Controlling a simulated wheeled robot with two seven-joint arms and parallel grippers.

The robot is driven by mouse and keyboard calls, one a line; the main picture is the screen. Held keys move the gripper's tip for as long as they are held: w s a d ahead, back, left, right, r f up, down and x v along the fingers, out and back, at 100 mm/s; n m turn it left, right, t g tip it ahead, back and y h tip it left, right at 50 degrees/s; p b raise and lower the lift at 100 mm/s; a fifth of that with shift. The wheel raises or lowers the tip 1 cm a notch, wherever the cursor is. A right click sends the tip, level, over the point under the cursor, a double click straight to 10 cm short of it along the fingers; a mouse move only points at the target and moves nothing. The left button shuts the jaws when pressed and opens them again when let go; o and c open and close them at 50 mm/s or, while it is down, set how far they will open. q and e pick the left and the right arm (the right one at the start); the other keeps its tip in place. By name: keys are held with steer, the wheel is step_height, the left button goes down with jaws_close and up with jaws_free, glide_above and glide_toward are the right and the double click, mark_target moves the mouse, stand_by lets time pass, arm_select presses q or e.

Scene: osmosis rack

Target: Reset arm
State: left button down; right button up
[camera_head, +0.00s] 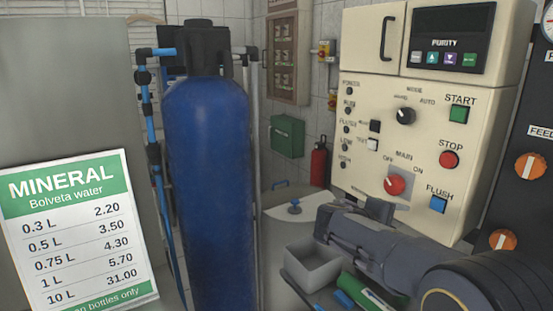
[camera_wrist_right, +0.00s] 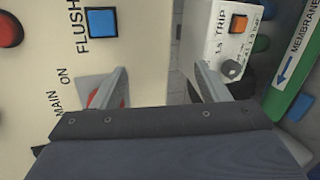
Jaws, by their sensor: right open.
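My right arm comes in from the lower right of the head view, with its gripper (camera_head: 384,206) in front of the lower part of the cream control panel (camera_head: 350,105). In the right wrist view the right gripper (camera_wrist_right: 160,85) has its two pale fingers spread apart with nothing between them. The red MAIN knob (camera_head: 395,185) is on the panel, partly hidden behind the left finger in the wrist view (camera_wrist_right: 95,97). The blue FLUSH button (camera_head: 438,204) also shows in the wrist view (camera_wrist_right: 102,22). My left gripper is not in view.
A tall blue tank (camera_head: 208,180) stands left of centre, with a MINERAL price sign (camera_head: 75,230) farther left. A white TRIP box (camera_wrist_right: 225,45) is near the right finger in the wrist view.

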steer(key=s+d+f+m+g+y, duration=0.2)
steer(key=s+f+y, duration=0.25)
steer(key=s, duration=0.35)
steer(key=s+d+f+m+g+y, duration=0.1)
steer(key=s+f+m+y, duration=0.1)
steer(key=s+f+y, duration=0.45)
steer(key=s+a+m+t+y, duration=0.1)
steer(key=s+a+m+y, duration=0.1)
steer(key=s+a, duration=0.4)
steer(key=s+a+m+t+y, duration=0.1)
steer(key=s+a, duration=0.5)
steer(key=s, duration=0.7)
steer(key=m+y+p, duration=0.1)
steer(key=y, duration=0.1)
steer(key=shift+a+f+m+t+y, duration=0.15)
steer(key=shift+a+m+t+y, duration=0.1)
steer(key=shift+m+t+y, duration=0.05)
